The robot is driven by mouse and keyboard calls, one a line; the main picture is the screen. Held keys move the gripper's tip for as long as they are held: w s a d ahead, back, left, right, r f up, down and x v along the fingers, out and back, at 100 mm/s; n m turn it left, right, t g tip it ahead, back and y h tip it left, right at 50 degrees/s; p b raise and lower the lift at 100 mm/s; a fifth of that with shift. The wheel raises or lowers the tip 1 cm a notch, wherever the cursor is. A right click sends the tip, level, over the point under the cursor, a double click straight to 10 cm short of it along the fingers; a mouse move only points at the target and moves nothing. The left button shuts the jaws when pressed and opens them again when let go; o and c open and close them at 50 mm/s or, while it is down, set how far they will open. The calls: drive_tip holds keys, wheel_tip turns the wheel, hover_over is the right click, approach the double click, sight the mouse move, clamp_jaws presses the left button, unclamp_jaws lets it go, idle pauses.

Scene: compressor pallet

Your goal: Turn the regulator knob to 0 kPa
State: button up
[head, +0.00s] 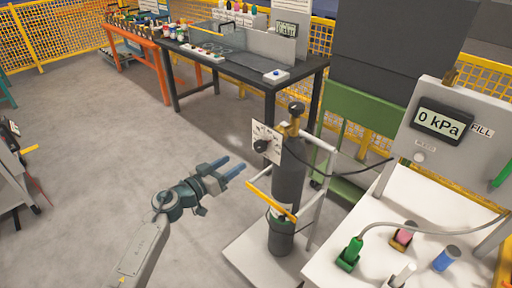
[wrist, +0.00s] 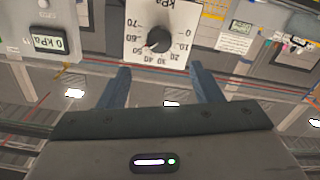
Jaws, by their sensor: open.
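The regulator knob (head: 262,146) is a round black knob on a white dial plate (head: 274,134), mounted by the neck of a dark gas cylinder (head: 289,178). In the wrist view the knob (wrist: 158,40) shows beyond the fingertips, and the dial plate (wrist: 136,18) appears upside down, with numbers from 0 to 70 and kPa. I cannot tell exactly where the knob points. My gripper (head: 235,163) is open and empty, left of the knob and apart from it. In the wrist view its blue fingers (wrist: 160,68) are spread, with the knob between their lines. A display (head: 441,121) reads 0 kPa.
The cylinder stands on a white trolley with a yellow bar (head: 271,201) across its front. A black hose (head: 345,170) runs right from the regulator. A white table (head: 395,215) with coloured connectors is at right. A dark workbench (head: 250,68) stands behind.

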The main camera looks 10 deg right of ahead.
sight(257, 148)
drive_tip(key=p+x, duration=0.2)
drive_tip(key=x, duration=0.9)
drive_tip(key=shift+d+p, duration=0.1)
drive_tip(key=shift+p, duration=0.2)
drive_tip(key=c, duration=1)
